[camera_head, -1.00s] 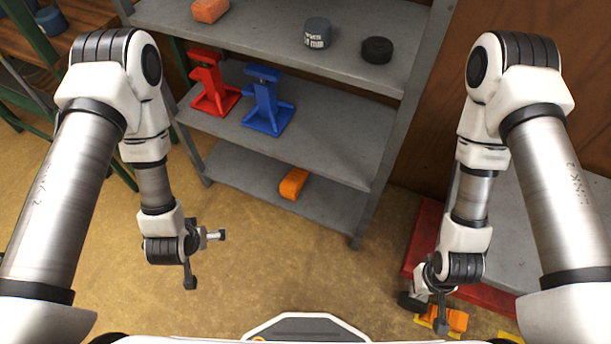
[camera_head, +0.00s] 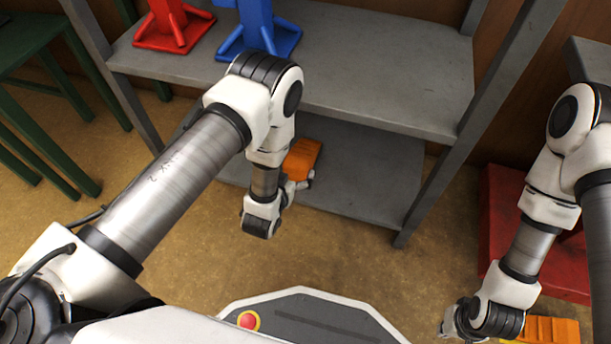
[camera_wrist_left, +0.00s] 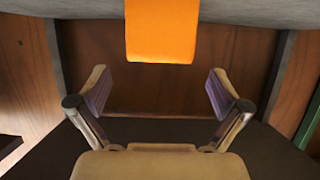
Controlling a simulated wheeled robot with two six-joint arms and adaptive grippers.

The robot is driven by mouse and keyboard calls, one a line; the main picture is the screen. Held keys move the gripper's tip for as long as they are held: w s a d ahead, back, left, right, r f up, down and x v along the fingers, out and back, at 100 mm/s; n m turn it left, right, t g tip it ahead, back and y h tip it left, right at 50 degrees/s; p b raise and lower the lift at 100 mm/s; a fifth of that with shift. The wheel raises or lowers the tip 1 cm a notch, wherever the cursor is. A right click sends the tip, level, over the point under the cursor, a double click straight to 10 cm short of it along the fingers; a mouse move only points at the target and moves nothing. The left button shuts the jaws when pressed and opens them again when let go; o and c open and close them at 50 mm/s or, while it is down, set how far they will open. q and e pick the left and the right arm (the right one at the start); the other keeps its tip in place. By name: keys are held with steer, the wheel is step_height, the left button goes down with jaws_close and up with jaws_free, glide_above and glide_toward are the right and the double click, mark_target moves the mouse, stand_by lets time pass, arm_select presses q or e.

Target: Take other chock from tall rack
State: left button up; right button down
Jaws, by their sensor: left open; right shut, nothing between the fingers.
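An orange chock (camera_head: 303,156) lies on the bottom shelf of the tall grey rack (camera_head: 400,100), its near end partly hidden by my left arm. My left gripper (camera_head: 301,183) is at the near side of this chock. In the left wrist view the chock (camera_wrist_left: 162,30) is centred at the top, and my open left gripper (camera_wrist_left: 160,84) has its fingers spread wide to either side, with nothing between them. My right gripper (camera_head: 452,324) is low at the lower right, mostly hidden by its own wrist, shut and empty. Another orange chock (camera_head: 548,329) lies beside it.
Red (camera_head: 172,25) and blue (camera_head: 257,32) jack stands are on the shelf above the chock. A rack post (camera_head: 470,120) stands right of it. A red platform (camera_head: 505,220) is at the right, and a green table frame (camera_head: 45,140) at the left.

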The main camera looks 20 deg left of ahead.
mark_target(300, 155)
arm_select(q)
steer(key=b+x, duration=0.1)
steer(key=x, duration=0.1)
steer(key=b+x, duration=0.4)
steer(key=x, duration=0.1)
steer(key=shift+f, duration=0.35)
steer(key=shift+w, duration=0.3)
steer(key=shift+r, duration=0.1)
steer(key=shift+r, duration=0.1)
steer(key=c, duration=1.6)
steer(key=shift+c, duration=0.2)
